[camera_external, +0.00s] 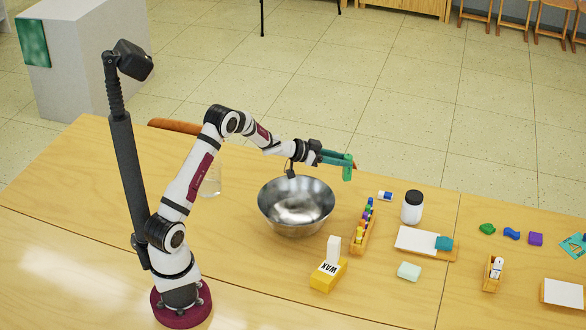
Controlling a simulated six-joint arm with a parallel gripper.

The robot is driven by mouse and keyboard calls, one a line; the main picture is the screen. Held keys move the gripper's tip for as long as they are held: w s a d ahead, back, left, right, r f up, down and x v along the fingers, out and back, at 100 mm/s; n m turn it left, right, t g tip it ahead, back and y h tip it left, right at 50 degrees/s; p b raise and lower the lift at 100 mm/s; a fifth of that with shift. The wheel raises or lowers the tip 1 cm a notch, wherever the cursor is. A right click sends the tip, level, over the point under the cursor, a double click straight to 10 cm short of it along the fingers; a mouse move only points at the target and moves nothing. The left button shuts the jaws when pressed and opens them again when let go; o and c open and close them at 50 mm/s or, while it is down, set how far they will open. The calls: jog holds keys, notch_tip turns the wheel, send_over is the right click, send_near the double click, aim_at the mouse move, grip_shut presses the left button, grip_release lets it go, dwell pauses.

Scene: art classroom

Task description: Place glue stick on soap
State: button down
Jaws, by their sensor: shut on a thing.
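My gripper (338,159) is in the air beyond the steel bowl's far right rim, its fingers pointing right. It is shut on a small green upright piece (348,173), which I take to be the glue stick; the fingers hide part of it. The soap (409,271) is a pale mint block lying flat on the table at the right, in front of the white pad. Its top is bare. The held piece is well above the table, far behind and to the left of the soap.
A steel bowl (296,222) stands below my forearm. A crayon tray (358,238), yellow wax box (328,275) with a white block, white jar (412,207) and white pad (415,238) surround the soap's area. The table in front of the soap is clear.

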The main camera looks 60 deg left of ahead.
jog(key=s+d+r+m+h, duration=0.1)
jog(key=s+d+r, duration=0.1)
jog(key=d+r, duration=0.45)
jog(key=s+d+r, duration=0.3)
jog(key=d+r, duration=0.3)
jog(key=d, duration=0.2)
jog(key=s+d+r, duration=1.1)
jog(key=s, duration=0.1)
jog(key=w+d+f+n+y, duration=0.2)
jog(key=w+d+f+y, duration=0.15)
jog(key=w+d, duration=0.2)
jog(key=w+d+f+n+y, duration=0.2)
jog(key=w+d+f, duration=0.2)
jog(key=w, duration=0.3)
jog(key=s+d+f+n+y, duration=0.2)
jog(key=d+f+n+y, duration=0.2)
jog(key=d+f, duration=0.65)
jog(key=w+a+f, duration=0.8)
jog(key=f, duration=0.5)
jog(key=shift+w+a, duration=0.2)
jog(key=shift+a, duration=0.2)
